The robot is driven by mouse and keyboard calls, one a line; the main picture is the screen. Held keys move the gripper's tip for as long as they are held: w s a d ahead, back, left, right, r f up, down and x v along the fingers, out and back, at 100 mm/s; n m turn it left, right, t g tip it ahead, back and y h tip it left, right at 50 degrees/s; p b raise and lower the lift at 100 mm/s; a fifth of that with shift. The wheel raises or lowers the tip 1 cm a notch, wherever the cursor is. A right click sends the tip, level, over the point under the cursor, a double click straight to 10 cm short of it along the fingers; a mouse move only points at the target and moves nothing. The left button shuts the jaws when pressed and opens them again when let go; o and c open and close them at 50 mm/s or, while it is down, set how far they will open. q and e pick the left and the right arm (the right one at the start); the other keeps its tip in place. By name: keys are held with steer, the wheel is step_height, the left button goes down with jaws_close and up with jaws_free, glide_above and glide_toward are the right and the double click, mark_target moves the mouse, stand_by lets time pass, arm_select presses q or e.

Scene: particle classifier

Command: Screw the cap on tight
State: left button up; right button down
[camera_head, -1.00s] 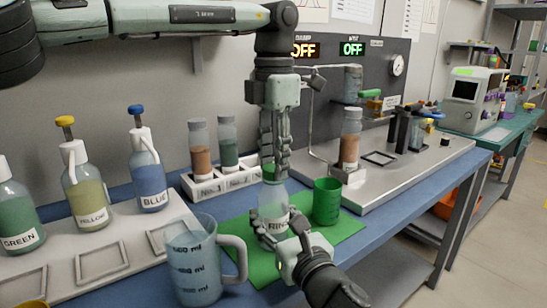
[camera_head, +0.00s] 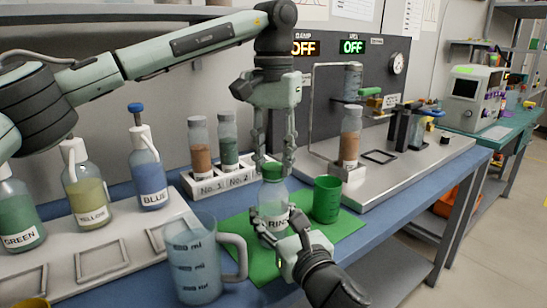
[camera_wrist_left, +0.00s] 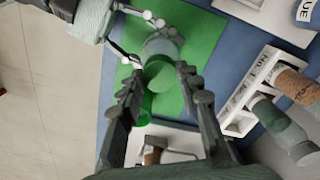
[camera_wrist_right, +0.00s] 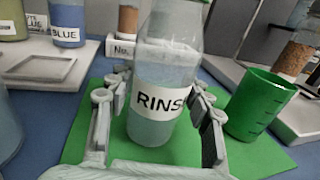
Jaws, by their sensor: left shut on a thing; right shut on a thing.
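The clear bottle labelled RINSE (camera_head: 274,197) stands upright on the green mat (camera_head: 338,228). It also shows in the right wrist view (camera_wrist_right: 158,95). My right gripper (camera_head: 273,222) is shut on its lower body, one finger on each side (camera_wrist_right: 160,98). A green cap (camera_head: 271,171) sits on the bottle's top; the left wrist view shows it from above (camera_wrist_left: 158,74). My left gripper (camera_head: 273,163) points straight down and is shut on the cap, with a finger on either side (camera_wrist_left: 158,86). The thread under the cap is hidden.
A green beaker (camera_head: 327,200) stands close right of the bottle. A jug with a handle (camera_head: 192,262) stands at the front left. A white rack (camera_head: 222,181) with two vials is behind, colour bottles (camera_head: 149,180) are left, and a metal apparatus (camera_head: 400,168) is right.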

arm_select(q)
steer(key=m, duration=0.2)
steer(key=shift+m, duration=0.3)
steer(key=o, duration=0.7)
steer(key=shift+r, duration=2.25)
steer(key=shift+c, duration=0.3)
